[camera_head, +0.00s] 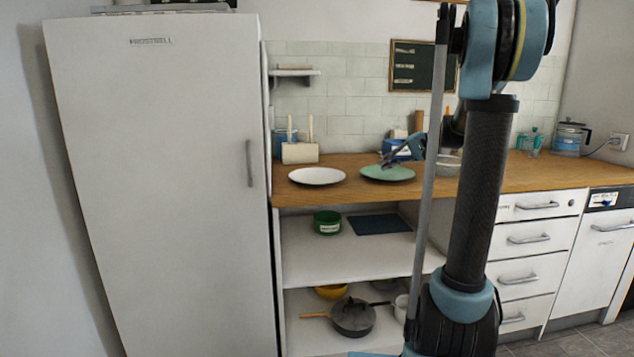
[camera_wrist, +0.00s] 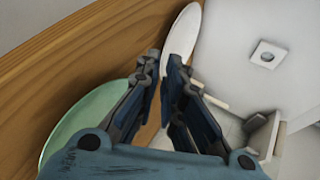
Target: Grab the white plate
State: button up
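The white plate (camera_head: 317,176) lies on the wooden counter, left of the green plate (camera_head: 388,173). In the wrist view the white plate (camera_wrist: 184,32) is beyond my fingertips, with its near part hidden by the fingers. The green plate (camera_wrist: 85,115) lies to the left there, partly hidden by my gripper. My gripper (camera_head: 386,161) is above the green plate in the head view, to the right of the white plate. In the wrist view my gripper (camera_wrist: 162,68) has its fingertips apart with nothing held between them.
A tall white fridge (camera_head: 160,190) stands left of the counter (camera_head: 300,195). A cream block-like holder (camera_head: 300,153) stands behind the white plate. A blue container (camera_head: 398,150) and a bowl (camera_head: 448,165) are near my gripper. Open shelves (camera_head: 340,265) below hold pans and bowls.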

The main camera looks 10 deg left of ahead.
jog(key=w, duration=0.2)
send_near(345, 183)
jog(key=shift+y, duration=0.3)
jog(key=x, duration=0.3)
jog(key=r+x, duration=0.1)
jog(key=x, duration=0.5)
jog(key=shift+w+a+r, duration=0.35)
jog(key=shift+w, duration=0.05)
grip_shut()
jog(key=shift+r, duration=0.1)
